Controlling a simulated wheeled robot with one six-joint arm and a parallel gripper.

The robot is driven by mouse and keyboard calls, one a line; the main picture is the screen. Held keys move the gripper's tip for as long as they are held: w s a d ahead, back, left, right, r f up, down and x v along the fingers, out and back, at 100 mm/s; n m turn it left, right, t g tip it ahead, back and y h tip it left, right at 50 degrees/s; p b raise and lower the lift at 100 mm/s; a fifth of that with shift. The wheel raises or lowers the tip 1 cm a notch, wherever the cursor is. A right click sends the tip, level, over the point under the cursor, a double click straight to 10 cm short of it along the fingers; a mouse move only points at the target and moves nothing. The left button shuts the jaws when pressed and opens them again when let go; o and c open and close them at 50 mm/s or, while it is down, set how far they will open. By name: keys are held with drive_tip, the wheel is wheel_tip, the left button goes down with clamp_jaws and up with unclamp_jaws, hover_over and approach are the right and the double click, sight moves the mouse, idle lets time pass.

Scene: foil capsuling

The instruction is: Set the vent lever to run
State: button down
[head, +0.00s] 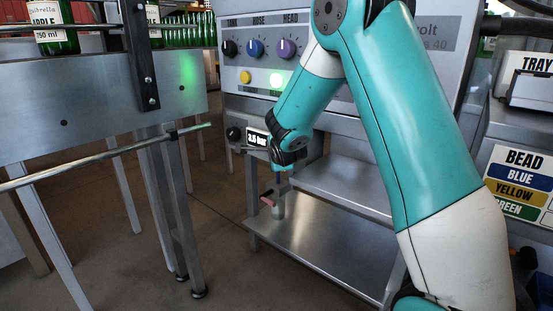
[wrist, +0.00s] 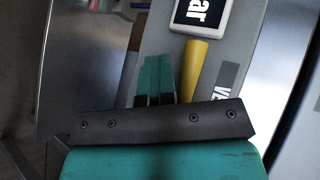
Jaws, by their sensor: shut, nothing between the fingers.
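A yellow bar (wrist: 200,65), which looks like the vent lever, shows in the wrist view beside a grey label (wrist: 226,84) whose visible letters read "VE". Its lower end is hidden behind my gripper's dark body, so I cannot tell its setting. My gripper (wrist: 157,66) is shut and empty, its teal fingers together just left of the yellow bar. I cannot tell whether they touch it. In the head view my gripper (head: 283,180) points down below the pressure display, and the yellow bar is not visible there.
The pressure display (head: 257,139) reads 3.5 bar, with a black knob (head: 234,133) to its left. A small red-handled part (head: 267,198) is near the fingers, above the steel shelf (head: 310,240). The conveyor (head: 90,95) stands at left, with open floor between.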

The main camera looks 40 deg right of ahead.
drive_tip(key=shift+r, duration=0.1)
idle(0.3)
drive_tip(key=p+v, duration=0.2)
drive_tip(key=v, duration=1.5)
drive_tip(key=shift+a, duration=0.2)
drive_tip(key=shift+s+r, duration=0.1)
drive_tip(key=shift+p, duration=0.3)
